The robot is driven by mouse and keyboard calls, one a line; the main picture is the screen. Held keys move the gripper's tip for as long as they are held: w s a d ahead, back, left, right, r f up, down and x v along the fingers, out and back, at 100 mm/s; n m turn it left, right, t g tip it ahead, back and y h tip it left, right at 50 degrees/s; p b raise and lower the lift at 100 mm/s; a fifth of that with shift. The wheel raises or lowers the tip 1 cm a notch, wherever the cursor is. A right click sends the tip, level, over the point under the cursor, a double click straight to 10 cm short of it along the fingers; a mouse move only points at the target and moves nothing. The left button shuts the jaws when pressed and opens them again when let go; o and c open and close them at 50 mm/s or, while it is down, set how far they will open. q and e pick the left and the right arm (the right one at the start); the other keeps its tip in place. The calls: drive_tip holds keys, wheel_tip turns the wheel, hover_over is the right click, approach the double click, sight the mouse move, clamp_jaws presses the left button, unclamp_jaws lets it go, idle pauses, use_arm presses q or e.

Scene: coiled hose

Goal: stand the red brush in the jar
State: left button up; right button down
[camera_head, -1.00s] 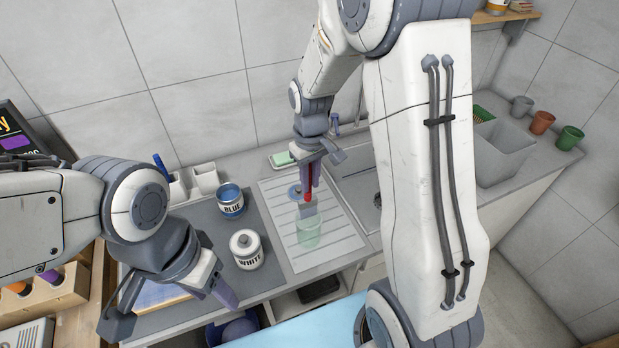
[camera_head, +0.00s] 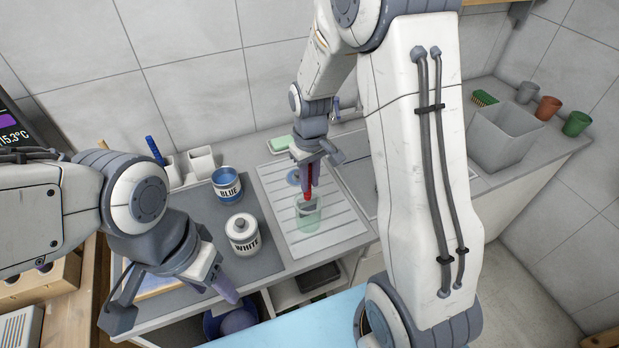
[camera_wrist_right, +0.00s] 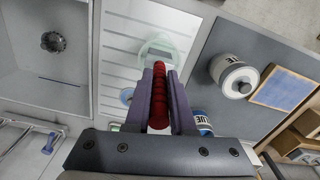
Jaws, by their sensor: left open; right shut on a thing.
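The red brush (camera_head: 309,184) is upright in my right gripper (camera_head: 309,172), which is shut on it. In the right wrist view, the red handle (camera_wrist_right: 159,85) is between the two purple fingers (camera_wrist_right: 164,84). The jar (camera_head: 310,222) is pale green, see-through and upright on the ribbed draining board. The brush's grey lower end overlaps the jar's upper part in the head view; I cannot tell how deep it is inside. The jar (camera_wrist_right: 158,46) also shows beyond the fingertips in the wrist view. My left gripper (camera_head: 227,288) is open and empty at the counter's front edge.
The draining board (camera_head: 340,240) bears the jar. To its left stand a white tin (camera_head: 243,234) and a blue tin (camera_head: 227,184). White cups (camera_head: 201,161) stand at the back. A grey bin (camera_head: 503,138) and small pots (camera_head: 548,108) are at the right.

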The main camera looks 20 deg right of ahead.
drive_tip(key=c, duration=0.7)
unclamp_jaws()
drive_tip(key=shift+r, duration=0.1)
wheel_tip(320, 180, up, 10)
drive_tip(key=shift+r+b, duration=0.15)
drive_tip(key=shift+b, duration=0.8)
drive_tip(key=s+a+f+n+b, duration=0.1)
drive_tip(key=s+a, duration=0.3)
drive_tip(key=s, duration=0.3)
drive_tip(key=s+a+f+n+b, duration=0.1)
drive_tip(key=s+a+f+n, duration=0.1)
drive_tip(key=s+a, duration=0.3)
drive_tip(key=s+a+f+n+y+b, duration=0.1)
drive_tip(key=s+a, duration=0.4)
drive_tip(key=s, duration=0.6)
drive_tip(key=shift+a+f+n, duration=0.15)
drive_tip(key=shift+f+n, duration=0.15)
drive_tip(key=shift+f, duration=0.2)
